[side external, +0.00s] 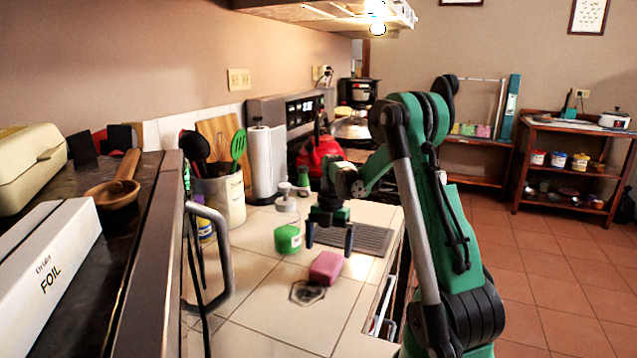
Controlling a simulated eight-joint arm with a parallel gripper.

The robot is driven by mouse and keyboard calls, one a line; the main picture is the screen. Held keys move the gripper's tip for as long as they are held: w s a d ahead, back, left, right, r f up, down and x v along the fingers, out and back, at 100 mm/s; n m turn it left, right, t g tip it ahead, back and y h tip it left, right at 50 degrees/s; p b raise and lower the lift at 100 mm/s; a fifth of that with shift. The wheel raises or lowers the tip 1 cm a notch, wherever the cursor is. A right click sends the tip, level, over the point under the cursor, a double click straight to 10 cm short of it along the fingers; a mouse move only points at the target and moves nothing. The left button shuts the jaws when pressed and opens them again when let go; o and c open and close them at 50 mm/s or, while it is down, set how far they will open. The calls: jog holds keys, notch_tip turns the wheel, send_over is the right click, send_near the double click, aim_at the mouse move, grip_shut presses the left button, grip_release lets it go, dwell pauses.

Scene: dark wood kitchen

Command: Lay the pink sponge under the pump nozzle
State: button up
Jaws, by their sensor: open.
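The pink sponge (326,267) lies on the tiled counter, with one end near a small dark-rimmed piece (307,292). The pump bottle (287,222), clear on top with green contents below, stands upright to the left of the sponge. Its pale pump head is at the top, and I cannot tell exactly which way the nozzle points. My gripper (329,240) is open, with its fingers pointing down just above and behind the sponge in the picture. It appears empty, and I cannot tell the exact gap to the sponge.
A grey ribbed mat (372,239) lies behind the gripper. A utensil crock (222,196) and paper towel roll (264,165) stand behind the bottle. A red kettle (320,158) is farther back. Bare tile (262,300) lies in front; the counter edge is at right.

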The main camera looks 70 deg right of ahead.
aim_at(327, 261)
notch_tip(327, 261, up, 7)
jog(key=f, duration=1.1)
jog(key=shift+a+f, duration=0.2)
jog(key=shift+a, duration=0.1)
jog(key=w+a+r+m+h, duration=0.1)
jog(key=w+r+m, duration=0.1)
jog(key=r+m, duration=1)
jog(key=w+r+m+t+h, duration=0.1)
jog(key=w+r+m, duration=0.1)
jog(key=r+m, duration=1)
jog(key=shift+a+m, duration=0.4)
jog(key=shift+m, duration=0.6)
jog(key=shift+w, duration=0.1)
